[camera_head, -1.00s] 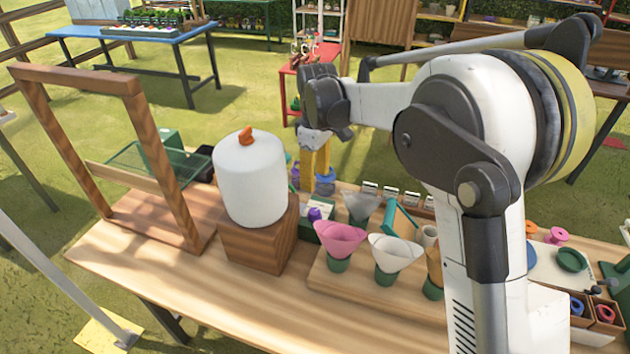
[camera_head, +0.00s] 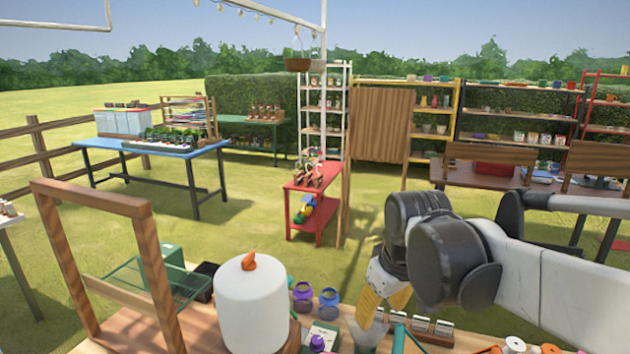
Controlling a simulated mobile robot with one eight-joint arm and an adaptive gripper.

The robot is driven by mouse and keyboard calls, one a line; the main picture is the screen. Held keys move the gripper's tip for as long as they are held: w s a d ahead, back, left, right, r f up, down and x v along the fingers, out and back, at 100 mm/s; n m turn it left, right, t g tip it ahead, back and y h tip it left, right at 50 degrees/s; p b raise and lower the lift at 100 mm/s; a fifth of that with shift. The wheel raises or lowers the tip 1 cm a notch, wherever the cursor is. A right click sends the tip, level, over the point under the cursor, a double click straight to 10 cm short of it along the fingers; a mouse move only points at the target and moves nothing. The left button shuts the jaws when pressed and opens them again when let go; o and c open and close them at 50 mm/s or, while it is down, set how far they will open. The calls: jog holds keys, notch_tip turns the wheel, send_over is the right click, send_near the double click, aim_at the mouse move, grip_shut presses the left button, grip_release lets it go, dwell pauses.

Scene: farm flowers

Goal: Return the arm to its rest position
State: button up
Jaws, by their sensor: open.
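My arm reaches in from the right edge, bent at a dark joint above the gripper.
A white canister with an orange knob (camera_head: 252,306) stands left of my gripper. A wooden frame (camera_head: 100,205) rises at the bench's left. A red table (camera_head: 312,195) stands beyond, across open grass.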

jog(key=s+d+f+m+t, duration=0.1)
jog(key=s+d+m, duration=0.1)
jog(key=s, duration=0.4)
jog(key=s+d+f+m+t, duration=0.2)
jog(key=s+d+m, duration=0.1)
jog(key=s, duration=0.4)
jog(key=shift+s+d+m+h, duration=0.2)
jog(key=shift+d+m+h, duration=0.1)
jog(key=shift+d, duration=0.35)
jog(key=shift+s+d+f+t, duration=0.15)
jog(key=shift+s+f+t, duration=0.15)
jog(key=n+g+y+p, duration=0.35)
jog(key=n+g, duration=0.35)
jog(key=n, duration=0.8)
send_over(318, 340)
jog(key=d, duration=0.4)
notch_tip(318, 340, down, 9)
jog(key=shift+n+y, duration=0.3)
jog(key=shift+y, duration=0.25)
jog(key=b+x, duration=0.4)
jog(key=x, duration=0.6)
jog(key=shift+f, duration=0.4)
